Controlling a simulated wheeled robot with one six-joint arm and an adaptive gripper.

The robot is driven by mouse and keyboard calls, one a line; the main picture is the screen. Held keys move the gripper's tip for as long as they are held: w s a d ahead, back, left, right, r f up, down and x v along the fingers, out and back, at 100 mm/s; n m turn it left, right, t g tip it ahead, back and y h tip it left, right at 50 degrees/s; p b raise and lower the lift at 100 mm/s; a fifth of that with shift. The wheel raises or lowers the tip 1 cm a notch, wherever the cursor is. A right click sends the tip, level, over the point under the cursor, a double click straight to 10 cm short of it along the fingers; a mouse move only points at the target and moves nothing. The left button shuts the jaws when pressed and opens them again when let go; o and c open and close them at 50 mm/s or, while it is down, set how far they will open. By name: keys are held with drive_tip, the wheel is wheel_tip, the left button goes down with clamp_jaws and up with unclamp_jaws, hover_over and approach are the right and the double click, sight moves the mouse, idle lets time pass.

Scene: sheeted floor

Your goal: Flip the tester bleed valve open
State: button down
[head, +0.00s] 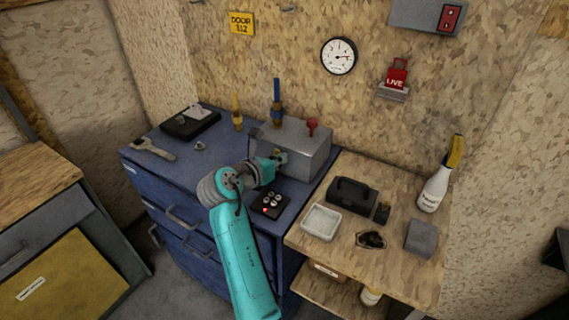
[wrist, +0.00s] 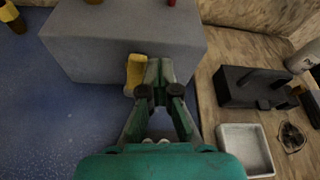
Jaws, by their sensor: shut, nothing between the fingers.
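The tester is a grey box (head: 305,152) on the blue cabinet top; its near face also shows in the wrist view (wrist: 105,48). A short yellow lever (wrist: 136,74) sits on that face, seemingly the bleed valve. My gripper (wrist: 159,68) is shut and empty, its fingertips at the box's near face, just right of the lever. The left finger is very close to the lever; I cannot tell if they touch. In the head view my gripper (head: 279,160) mostly hides the lever.
A red knob (head: 312,126) tops the box. Blue-handled (head: 277,92) and yellow-handled (head: 236,112) tools stand behind and left. A small black button box (head: 270,204) lies in front. The wooden bench right holds a white tray (head: 320,222), a black case (head: 352,194) and a bottle (head: 435,188).

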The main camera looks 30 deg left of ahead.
drive_tip(key=shift+a+r+n+h, duration=0.25)
drive_tip(key=shift+a+n+h, duration=0.15)
drive_tip(key=shift+a+n, duration=0.4)
drive_tip(key=shift+s+a, duration=0.1)
